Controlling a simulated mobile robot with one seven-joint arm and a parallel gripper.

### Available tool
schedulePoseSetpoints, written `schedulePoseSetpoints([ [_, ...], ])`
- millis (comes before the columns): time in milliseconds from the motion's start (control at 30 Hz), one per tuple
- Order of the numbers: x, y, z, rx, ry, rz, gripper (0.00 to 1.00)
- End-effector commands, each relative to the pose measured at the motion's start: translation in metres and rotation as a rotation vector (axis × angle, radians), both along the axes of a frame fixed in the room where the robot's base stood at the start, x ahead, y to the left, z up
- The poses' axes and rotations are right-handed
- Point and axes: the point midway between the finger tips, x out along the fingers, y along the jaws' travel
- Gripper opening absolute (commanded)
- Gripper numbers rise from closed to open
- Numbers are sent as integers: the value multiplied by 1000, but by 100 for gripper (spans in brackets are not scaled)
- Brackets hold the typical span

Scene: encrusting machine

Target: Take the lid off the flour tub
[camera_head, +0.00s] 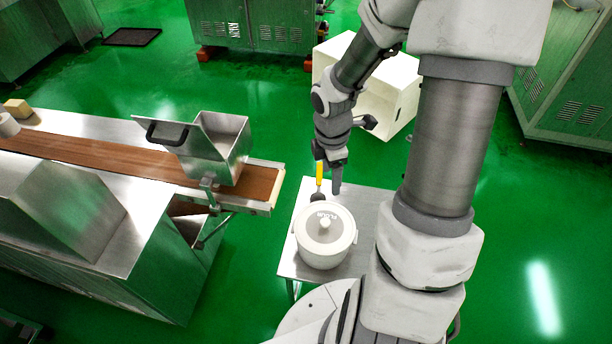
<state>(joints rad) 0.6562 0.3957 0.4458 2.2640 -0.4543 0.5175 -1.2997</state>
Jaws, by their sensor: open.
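The flour tub (323,257) is a round white pot on a small metal table, with a side handle at its right. Its white lid (311,229) sits on top, with a knob (325,224) in the middle and "FLOUR" lettering. My gripper (328,195) is open above the far edge of the tub, pointing down, with its fingers apart from the knob as far as I can tell. Nothing shows between the fingers. A yellow-handled tool (319,174) with a dark head lies behind the tub, close to my gripper and partly hidden.
The small table (290,262) has bare room around the tub. To the left is a machine with a brown conveyor belt (100,155) and a metal hopper (215,150) with a dark-handled flap. A white open box (395,95) stands on the green floor behind.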

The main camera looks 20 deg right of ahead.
Motion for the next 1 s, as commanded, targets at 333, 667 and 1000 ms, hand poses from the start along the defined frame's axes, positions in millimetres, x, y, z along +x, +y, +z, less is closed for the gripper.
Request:
schedulePoseSetpoints([
  [333,-4,-2,-36,60,36,155,73],
  [667,-4,-1,-106,61,38,158,73],
  [1000,-4,-2,-149,59,35,154,73],
])
